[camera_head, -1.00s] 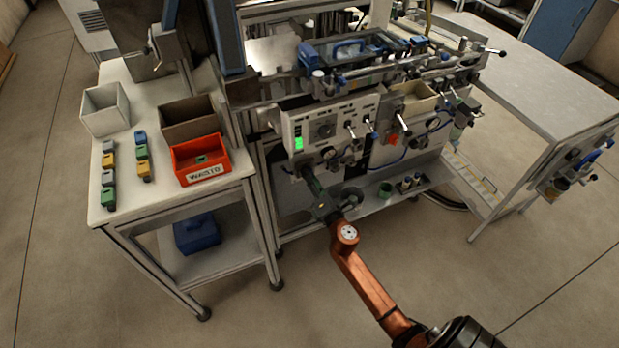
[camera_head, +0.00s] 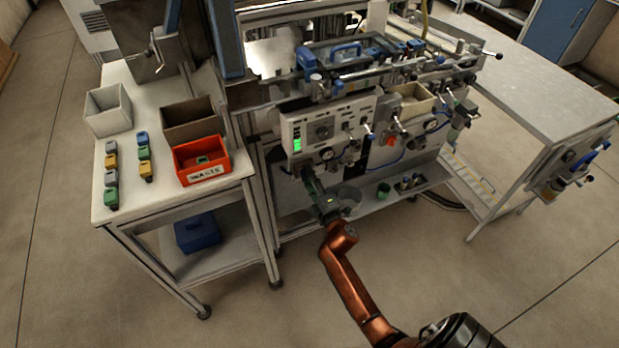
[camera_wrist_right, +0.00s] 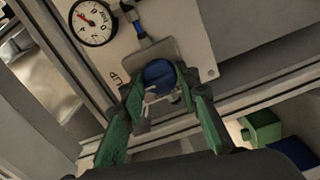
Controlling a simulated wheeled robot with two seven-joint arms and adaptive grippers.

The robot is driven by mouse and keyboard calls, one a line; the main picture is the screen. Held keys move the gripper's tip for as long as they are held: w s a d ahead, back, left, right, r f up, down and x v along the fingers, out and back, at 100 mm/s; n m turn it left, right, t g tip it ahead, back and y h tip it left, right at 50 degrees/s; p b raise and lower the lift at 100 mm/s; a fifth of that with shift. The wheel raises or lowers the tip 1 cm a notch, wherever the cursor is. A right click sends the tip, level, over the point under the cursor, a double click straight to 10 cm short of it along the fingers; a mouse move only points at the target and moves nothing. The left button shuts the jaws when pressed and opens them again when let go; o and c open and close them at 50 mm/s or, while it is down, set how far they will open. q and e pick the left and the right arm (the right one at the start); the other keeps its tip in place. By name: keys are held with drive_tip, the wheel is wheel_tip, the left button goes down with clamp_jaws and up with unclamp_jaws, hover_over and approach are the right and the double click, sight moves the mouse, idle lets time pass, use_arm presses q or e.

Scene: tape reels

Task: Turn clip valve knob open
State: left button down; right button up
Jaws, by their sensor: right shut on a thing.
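A round blue knob (camera_wrist_right: 160,74) shows in the right wrist view, in front of a grey plate on a pale panel, with part of a "CLIP" label (camera_wrist_right: 115,78) beside it. My right gripper (camera_wrist_right: 161,82) has its green fingers on either side of the knob and is shut on it. In the head view my right gripper (camera_head: 308,174) reaches the lower left front of the machine, and the knob is hidden there. How far the knob is turned I cannot tell. My left gripper is not in view.
A round gauge (camera_wrist_right: 92,23) sits on the panel near the knob. A control box (camera_head: 325,125) with a lit green display is above my right gripper. An orange waste bin (camera_head: 202,176) is on the left table.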

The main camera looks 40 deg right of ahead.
drive_tip(key=shift+d, duration=0.1)
idle(0.3)
drive_tip(key=o, duration=1.2)
drive_tip(key=shift+c, duration=0.2)
drive_tip(key=shift+s, duration=0.1)
drive_tip(key=v, duration=1.1)
drive_tip(key=shift+s, duration=0.4)
drive_tip(key=shift+f, duration=0.1)
